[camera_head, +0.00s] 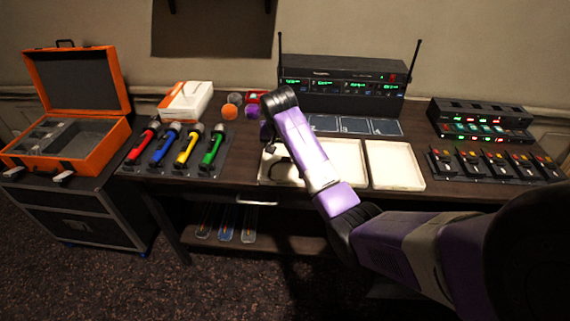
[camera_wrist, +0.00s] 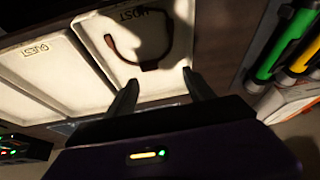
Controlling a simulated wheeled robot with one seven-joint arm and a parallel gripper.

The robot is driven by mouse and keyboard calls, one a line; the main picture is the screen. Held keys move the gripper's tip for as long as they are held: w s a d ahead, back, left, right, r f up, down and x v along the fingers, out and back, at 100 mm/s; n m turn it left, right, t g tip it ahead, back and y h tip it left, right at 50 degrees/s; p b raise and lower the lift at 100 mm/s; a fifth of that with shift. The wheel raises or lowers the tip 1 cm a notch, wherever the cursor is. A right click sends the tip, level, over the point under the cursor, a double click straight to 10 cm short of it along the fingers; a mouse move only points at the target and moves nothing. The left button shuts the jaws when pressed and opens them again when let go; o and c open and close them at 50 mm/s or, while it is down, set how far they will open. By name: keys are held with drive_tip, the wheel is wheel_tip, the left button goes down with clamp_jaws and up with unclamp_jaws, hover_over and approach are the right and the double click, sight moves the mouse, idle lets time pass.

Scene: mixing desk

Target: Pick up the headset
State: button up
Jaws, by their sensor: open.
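The headset (camera_wrist: 150,65) is a thin dark curved band with a reddish-brown tint. It lies in the white tray marked HOST (camera_wrist: 90,30), seen in the wrist view. My gripper (camera_wrist: 160,90) is open and empty, its two dark fingers apart and pointing toward the tray. The headset's curved edge shows just beyond and between the fingertips, with no visible contact. A shadow falls over the tray around the headset. In the head view my arm reaches over the left white tray (camera_head: 268,175) and hides part of it; the fingers are hard to make out there.
A tray marked GUEST (camera_wrist: 45,65) sits beside the HOST tray. A wireless receiver with antennas (camera_head: 345,85) is behind. Belt packs (camera_head: 490,163) are at right, and an open orange case (camera_head: 75,120) is far left.

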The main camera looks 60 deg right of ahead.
sight(287, 157)
drive_tip(key=shift+s+d+g, duration=0.4)
drive_tip(key=shift+s+d, duration=0.1)
drive_tip(key=shift+p+x, duration=0.35)
drive_tip(key=shift+x, duration=3.2)
drive_tip(key=shift+s+d, duration=0.15)
drive_tip(key=shift+c, duration=0.4)
clamp_jaws()
